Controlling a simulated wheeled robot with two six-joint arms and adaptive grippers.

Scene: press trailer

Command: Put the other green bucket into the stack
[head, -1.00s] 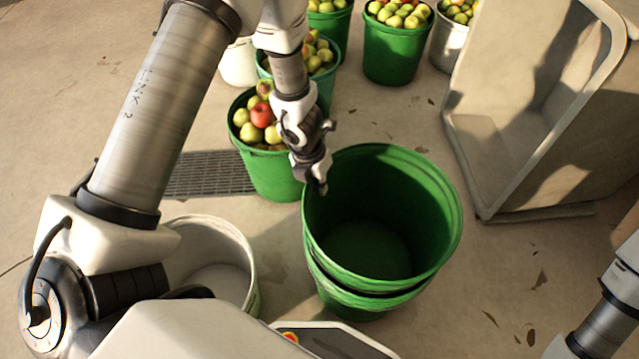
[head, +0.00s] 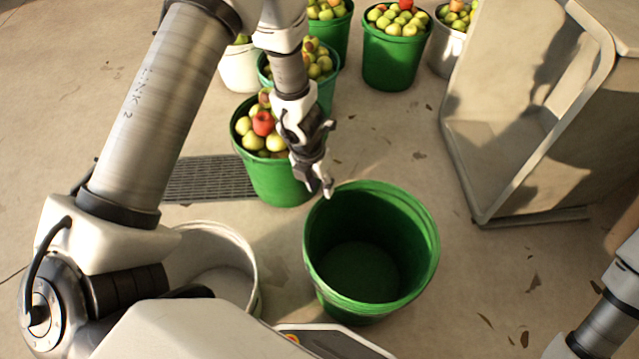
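A green bucket (head: 372,240) with an empty inside stands upright on the floor in the middle of the head view. Only one rim shows clearly, so I cannot count the buckets nested there. My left gripper (head: 320,192) is at the far left of its rim, with a gap between its fingertips. It looks open and free of the rim, with nothing held. My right gripper is out of view; only part of my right arm shows at the lower right.
A whitish empty bucket (head: 252,268) stands left of the green one, partly behind my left arm. A green bucket of apples (head: 275,180) stands close behind my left gripper. More apple buckets (head: 392,60) stand farther back. A large pale bin (head: 540,185) stands at right.

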